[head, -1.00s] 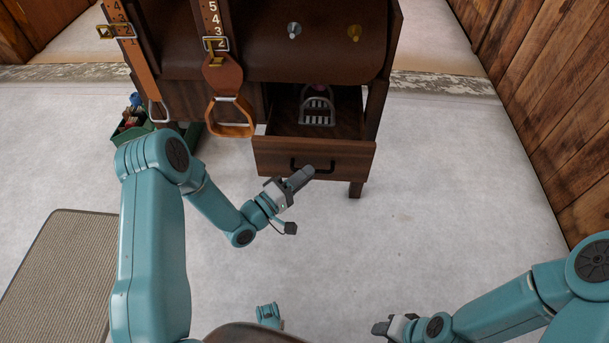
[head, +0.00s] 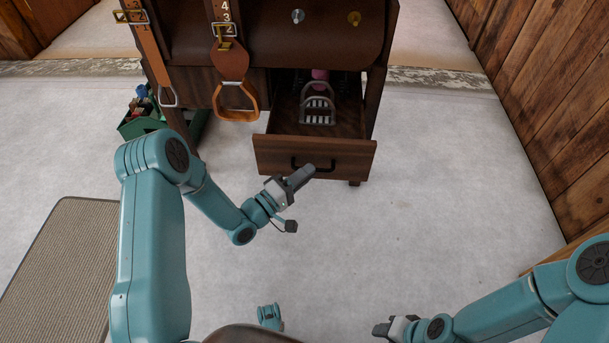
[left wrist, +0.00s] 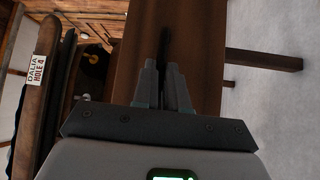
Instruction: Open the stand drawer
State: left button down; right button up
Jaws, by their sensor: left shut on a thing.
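The stand drawer (head: 271,150) is pulled well out of the dark wooden stand (head: 205,88). A metal curry comb (head: 318,104) and a pink item (head: 320,74) lie inside it. My left gripper (head: 308,170) is at the drawer's black handle (head: 298,163) and shut on it. In the left wrist view the fingers (left wrist: 163,88) close on the dark handle (left wrist: 165,48) in front of the brown drawer front (left wrist: 205,60). My right gripper (head: 380,328) is at the bottom of the head view, away from the drawer; its finger gap is not clear.
Stirrup leathers with a stirrup (head: 236,100) hang at the stand's left. A green tote (head: 140,124) with grooming items stands on the floor to the left. A mat (head: 62,255) lies at the left. A wooden wall (head: 555,110) bounds the right; the pale floor between is clear.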

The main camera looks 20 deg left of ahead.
pick_arm(q)
jog(key=shift+w, duration=0.1)
jog(key=c, duration=1.2)
grip_release()
jog(key=shift+o, duration=0.2)
jog(key=p+v, duration=0.2)
jog(key=v, duration=1.4)
jog(key=shift+a, duration=0.15)
